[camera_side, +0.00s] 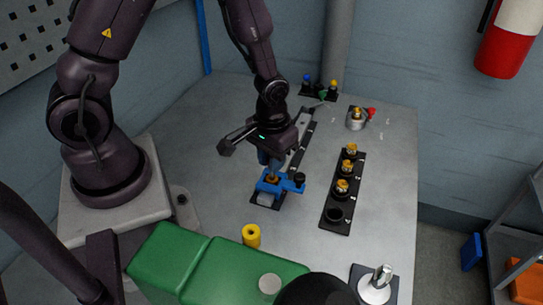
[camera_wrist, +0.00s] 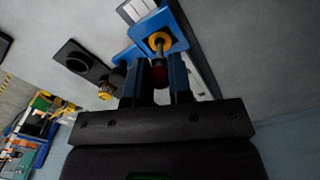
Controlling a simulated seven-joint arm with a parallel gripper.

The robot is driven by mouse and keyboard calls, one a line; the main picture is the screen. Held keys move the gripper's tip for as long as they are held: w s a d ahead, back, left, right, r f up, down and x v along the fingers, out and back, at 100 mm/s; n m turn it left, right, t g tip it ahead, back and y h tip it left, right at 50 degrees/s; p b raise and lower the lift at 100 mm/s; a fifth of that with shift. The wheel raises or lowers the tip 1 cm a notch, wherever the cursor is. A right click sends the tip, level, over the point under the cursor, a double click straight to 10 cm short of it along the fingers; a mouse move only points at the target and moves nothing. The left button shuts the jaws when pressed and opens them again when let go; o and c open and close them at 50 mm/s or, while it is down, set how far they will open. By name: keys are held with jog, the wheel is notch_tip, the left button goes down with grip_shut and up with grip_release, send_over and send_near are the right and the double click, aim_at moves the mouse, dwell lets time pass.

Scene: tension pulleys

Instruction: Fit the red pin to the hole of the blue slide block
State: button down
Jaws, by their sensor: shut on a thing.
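The blue slide block (camera_side: 283,184) sits near the middle of the table, on a rail, with an orange-yellow pulley (camera_side: 271,178) in it. In the wrist view the blue slide block (camera_wrist: 173,24) lies just beyond my fingertips, with the yellow pulley (camera_wrist: 159,41) and a metal shaft at it. My gripper (camera_side: 270,162) points down right above the block. The hole and the pin's tip are hidden, so I cannot tell how deep the pin sits.
A black holder (camera_side: 335,200) with several yellow-topped parts stands right of the block. A yellow cylinder (camera_side: 251,236) stands in front, beside a green box (camera_side: 190,262). A grey part with a red knob (camera_side: 356,118) stands behind.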

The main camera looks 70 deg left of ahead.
jog(key=shift+f, duration=1.3)
jog(key=shift+f, duration=0.2)
jog(key=shift+f, duration=0.2)
jog(key=c, duration=1)
grip_release()
jog(key=shift+o, duration=0.2)
jog(key=shift+r, duration=0.1)
notch_tip(320, 180, up, 13)
jog(key=shift+f, duration=0.1)
